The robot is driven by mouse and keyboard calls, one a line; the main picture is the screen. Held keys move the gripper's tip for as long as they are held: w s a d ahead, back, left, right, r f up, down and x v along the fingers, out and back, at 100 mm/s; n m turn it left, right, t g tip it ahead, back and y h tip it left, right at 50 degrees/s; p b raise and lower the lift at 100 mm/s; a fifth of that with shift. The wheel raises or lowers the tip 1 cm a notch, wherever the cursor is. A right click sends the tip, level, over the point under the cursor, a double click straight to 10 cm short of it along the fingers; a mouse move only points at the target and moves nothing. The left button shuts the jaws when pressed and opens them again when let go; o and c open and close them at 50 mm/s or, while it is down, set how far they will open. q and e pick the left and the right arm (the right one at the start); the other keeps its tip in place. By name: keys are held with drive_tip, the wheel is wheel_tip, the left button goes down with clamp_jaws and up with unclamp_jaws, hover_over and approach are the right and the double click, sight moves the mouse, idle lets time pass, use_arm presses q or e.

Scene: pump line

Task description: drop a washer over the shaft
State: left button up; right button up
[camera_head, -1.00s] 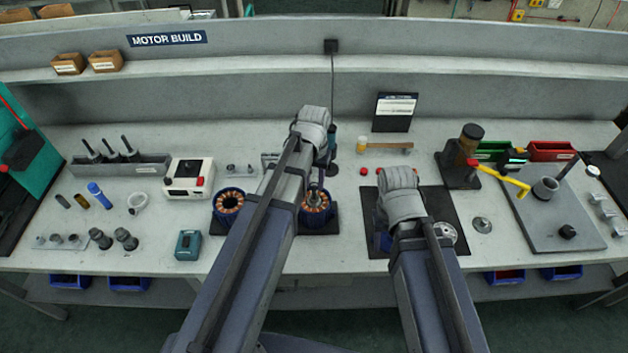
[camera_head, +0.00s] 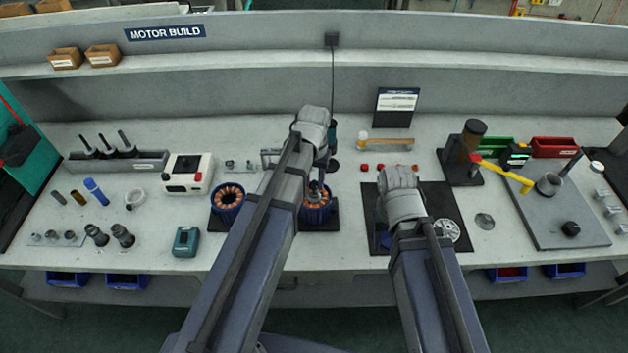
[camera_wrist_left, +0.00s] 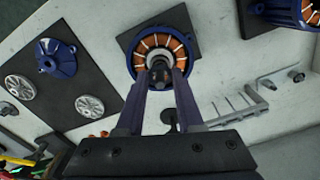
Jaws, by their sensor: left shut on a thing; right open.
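My left gripper (camera_wrist_left: 162,74) is shut on a small dark part in front of the right stator's centre. I cannot tell whether this part is the washer or the shaft end. A pale ring shows at the stator's centre (camera_wrist_left: 158,58), behind the fingertips. In the head view my left gripper (camera_head: 318,188) is over that stator, partly covered by my arm. My right gripper (camera_head: 388,222) is open over the other dark mat, its fingers mostly hidden.
A blue end cap (camera_wrist_left: 57,58) and silver discs (camera_wrist_left: 90,106) lie on the right mat (camera_head: 447,202). Several small red parts (camera_head: 381,168) lie behind it. A grey plate with a yellow-handled tool (camera_head: 510,182) is at the right. A white meter (camera_head: 188,174) stands at the left.

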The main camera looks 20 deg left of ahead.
use_arm(q)
drive_tip(key=o, duration=1.3)
wheel_tip(320, 180, up, 5)
drive_tip(key=p, duration=0.5)
drive_tip(key=shift+r, duration=0.1)
drive_tip(key=s+d+f+m+y+b, duration=0.1)
drive_tip(key=s+d+f+m+b, duration=0.2)
drive_tip(key=s+d, duration=0.7)
drive_tip(key=s, duration=0.4)
drive_tip(key=shift+d, duration=0.25)
drive_tip(key=shift+s+f, duration=0.1)
